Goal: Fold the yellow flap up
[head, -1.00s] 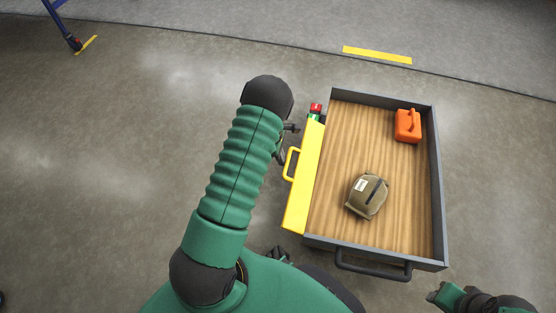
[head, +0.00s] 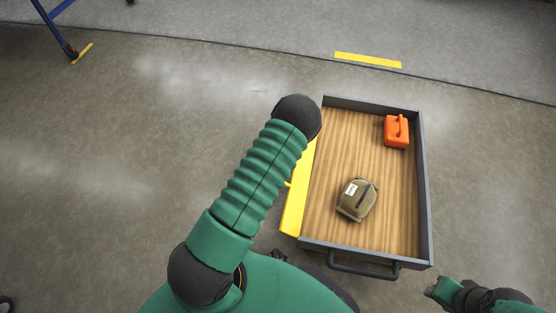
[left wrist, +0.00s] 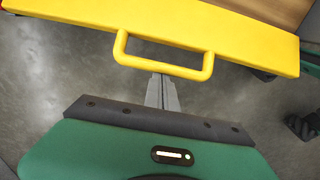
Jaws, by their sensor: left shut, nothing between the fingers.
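The yellow flap (head: 298,190) hangs outward along the left side of a grey cart tray (head: 427,190). Its yellow handle (left wrist: 165,68) shows whole in the left wrist view, where the flap (left wrist: 240,40) spans the top; in the head view my arm hides most of the handle. My left gripper (left wrist: 163,84) is shut and empty, its fingertips at the handle's opening, seemingly under or just beside the bar; contact is unclear. In the head view my left arm hides this gripper. A green end of my right arm appears at the lower right of the head view, its fingers unclear.
The wood-floored tray holds an orange jerrycan (head: 397,131) and an olive bag (head: 357,200) with a white label. A dark push handle (head: 363,266) is at the tray's near end. Bare concrete floor lies left of the cart.

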